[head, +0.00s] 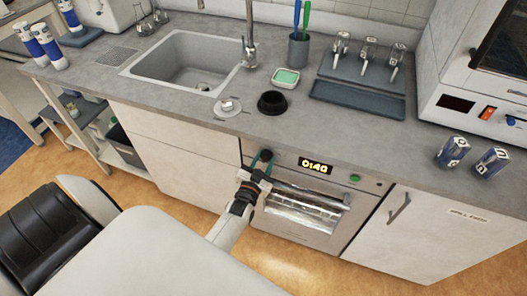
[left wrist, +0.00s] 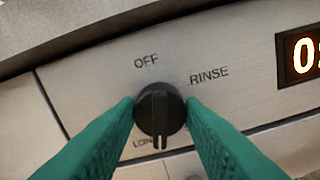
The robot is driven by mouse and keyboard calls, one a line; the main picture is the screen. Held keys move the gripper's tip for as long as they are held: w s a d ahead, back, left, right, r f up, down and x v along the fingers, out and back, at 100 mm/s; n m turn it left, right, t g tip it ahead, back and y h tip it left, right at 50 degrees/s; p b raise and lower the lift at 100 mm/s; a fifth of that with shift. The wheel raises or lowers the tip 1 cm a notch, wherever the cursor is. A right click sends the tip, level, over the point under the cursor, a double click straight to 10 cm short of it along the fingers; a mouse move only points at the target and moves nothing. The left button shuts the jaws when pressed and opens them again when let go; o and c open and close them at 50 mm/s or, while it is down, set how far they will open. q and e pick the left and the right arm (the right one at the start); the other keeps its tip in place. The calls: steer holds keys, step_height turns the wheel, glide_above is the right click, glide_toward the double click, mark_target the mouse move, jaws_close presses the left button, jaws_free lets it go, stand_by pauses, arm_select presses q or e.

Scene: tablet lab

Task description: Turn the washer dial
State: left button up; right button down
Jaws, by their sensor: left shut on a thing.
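The washer (head: 370,187) is a built-in steel-fronted machine under the counter, with a lit display (head: 316,166) reading about 01:40. Its black round dial (left wrist: 160,108) sits left of the display. In the left wrist view, OFF is printed above the dial, RINSE at its upper right, and a partly hidden label starting with "LON" at its lower left. My left gripper (head: 262,162) is shut on the dial, with one green finger on each side. My right gripper is not in view.
A handle bar (head: 312,196) crosses the washer front close to my left gripper. A green button (head: 355,178) is right of the display. Cabinet doors flank the washer.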

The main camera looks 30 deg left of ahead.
arm_select(q)
steer(key=shift+f+m, duration=0.1)
steer(key=shift+m, duration=1.4)
steer(key=o, duration=1)
steer(key=b+v, duration=0.1)
steer(key=v, duration=1.1)
steer(key=shift+b, duration=0.3)
steer(key=shift+d, duration=0.1)
